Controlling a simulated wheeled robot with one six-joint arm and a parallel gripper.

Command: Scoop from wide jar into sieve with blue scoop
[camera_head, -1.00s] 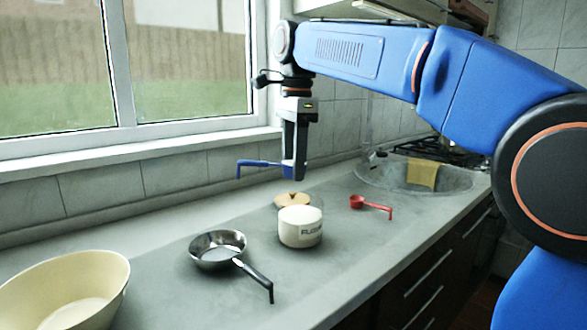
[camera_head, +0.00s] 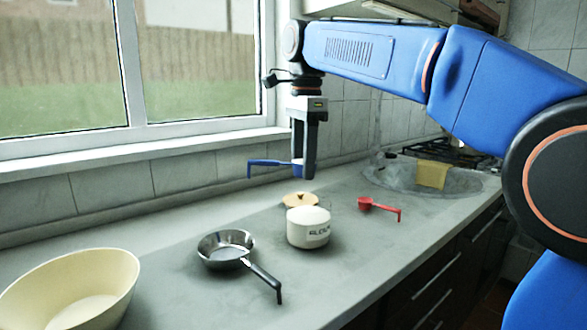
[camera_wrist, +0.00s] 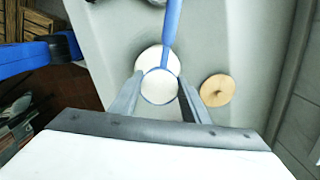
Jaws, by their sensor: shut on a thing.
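My gripper (camera_head: 305,170) is shut on the blue scoop (camera_head: 268,162), high above the counter. The scoop's handle points left with its hooked end down. In the wrist view the blue handle (camera_wrist: 171,30) runs up from a round bowl (camera_wrist: 158,87) between the fingers. The bowl shows white inside; I cannot tell whether that is flour. The wide white jar (camera_head: 308,234), lettered as flour, stands open below the gripper with a white top surface. It also shows behind the scoop in the wrist view (camera_wrist: 150,58). A metal pan-like vessel (camera_head: 226,247) with a dark hooked handle, perhaps the sieve, stands left of the jar.
A wooden lid (camera_head: 299,199) lies behind the jar. A red scoop (camera_head: 378,208) lies to its right. A large cream bowl (camera_head: 72,290) stands at the front left. A sink (camera_head: 385,183) with a yellow cloth (camera_head: 432,174) is at the back right. The window is behind.

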